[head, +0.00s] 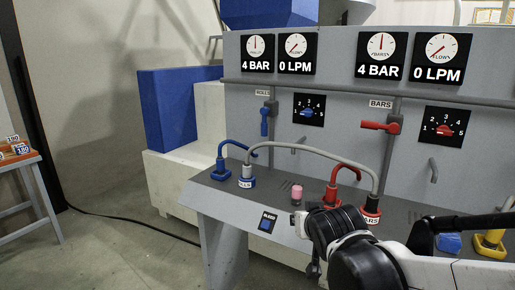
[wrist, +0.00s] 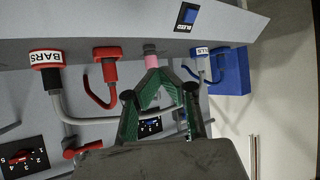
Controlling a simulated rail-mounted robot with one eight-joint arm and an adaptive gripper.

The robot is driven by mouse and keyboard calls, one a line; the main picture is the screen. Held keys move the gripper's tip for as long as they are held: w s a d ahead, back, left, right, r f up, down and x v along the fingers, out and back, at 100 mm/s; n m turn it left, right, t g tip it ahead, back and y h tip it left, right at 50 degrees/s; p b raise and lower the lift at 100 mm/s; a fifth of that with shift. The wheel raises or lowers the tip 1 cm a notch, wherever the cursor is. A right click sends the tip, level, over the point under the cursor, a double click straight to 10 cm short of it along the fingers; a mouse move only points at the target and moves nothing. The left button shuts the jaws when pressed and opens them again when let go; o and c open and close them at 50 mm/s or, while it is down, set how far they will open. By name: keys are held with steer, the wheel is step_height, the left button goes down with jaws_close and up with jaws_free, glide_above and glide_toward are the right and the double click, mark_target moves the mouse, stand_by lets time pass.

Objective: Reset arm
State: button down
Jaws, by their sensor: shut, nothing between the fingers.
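My gripper (wrist: 160,78) shows in the wrist view with its green-padded fingertips together and nothing held. It is in front of the panel, and its tips overlap a pink-topped cylinder (wrist: 150,62) in the picture; I cannot tell whether they touch. In the head view my black and white arm reaches in from the lower right over the console's front edge. The fingertips are not clear there. The pink cylinder (head: 296,193) stands upright on the console shelf (head: 215,190).
A grey hose (head: 310,151) arches between the blue-collared fitting (head: 247,180) and the red BARS fitting (head: 371,208). Red (head: 380,126) and blue (head: 264,122) valve handles, dials and gauges are on the upright panel. A blue BLEED button (head: 266,224) is at the front. Open floor lies left.

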steer(key=s+d+r+g+p, duration=0.2)
steer(key=s+d+p, duration=0.1)
steer(key=s, duration=0.7)
steer(key=s+d+r+g+p, duration=0.1)
steer(key=s+d, duration=0.4)
steer(key=s, duration=0.6)
steer(key=shift+d+r+m+g+h+p, duration=0.3)
steer(key=shift+r+m+g+h+p, duration=0.1)
steer(key=shift+g+p, duration=0.5)
steer(key=shift+d, duration=0.1)
